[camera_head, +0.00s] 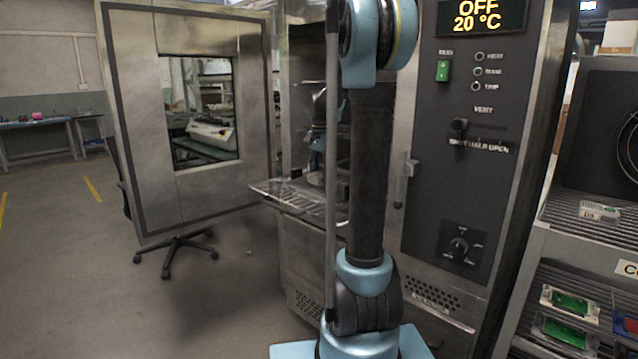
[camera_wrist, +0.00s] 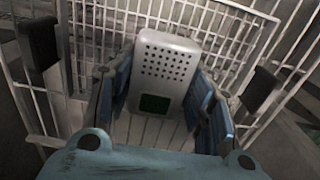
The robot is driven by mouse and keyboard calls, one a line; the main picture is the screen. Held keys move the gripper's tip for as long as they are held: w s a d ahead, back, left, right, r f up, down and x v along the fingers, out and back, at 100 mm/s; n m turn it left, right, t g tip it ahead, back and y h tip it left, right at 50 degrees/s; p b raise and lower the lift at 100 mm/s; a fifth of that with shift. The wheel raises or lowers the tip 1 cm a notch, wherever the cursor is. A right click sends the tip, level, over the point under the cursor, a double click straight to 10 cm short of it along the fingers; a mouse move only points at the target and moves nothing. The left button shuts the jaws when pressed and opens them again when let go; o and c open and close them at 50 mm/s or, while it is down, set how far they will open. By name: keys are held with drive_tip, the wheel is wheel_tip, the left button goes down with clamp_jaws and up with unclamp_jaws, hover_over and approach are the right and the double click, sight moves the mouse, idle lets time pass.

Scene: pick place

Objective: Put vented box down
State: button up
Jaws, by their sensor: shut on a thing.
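The vented box (camera_wrist: 166,62) is a pale grey box with a grid of dark holes and a dark green patch near its lower end. It shows in the wrist view, between the blue fingers of my gripper (camera_wrist: 160,100), which is shut on it. Behind the box in that view are the white bars of a wire rack (camera_wrist: 225,30). In the head view the rack (camera_head: 300,198) sticks out of the open oven (camera_head: 300,60). My arm hides much of the opening there. I cannot tell whether the box touches the rack.
The oven door (camera_head: 185,205) stands swung open at left, with a chair base (camera_head: 175,245) below it. The oven's control panel (camera_head: 470,140) is right of my arm. A shelf unit (camera_head: 590,250) with green boards stands at far right. Floor is clear at left.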

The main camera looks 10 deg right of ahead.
sight(321, 173)
drive_tip(key=shift+f, duration=1.2)
drive_tip(key=shift+s, duration=0.1)
drive_tip(key=o, duration=1.1)
drive_tip(key=shift+o, duration=0.2)
wheel_tip(321, 173, up, 12)
drive_tip(key=shift+r, duration=0.1)
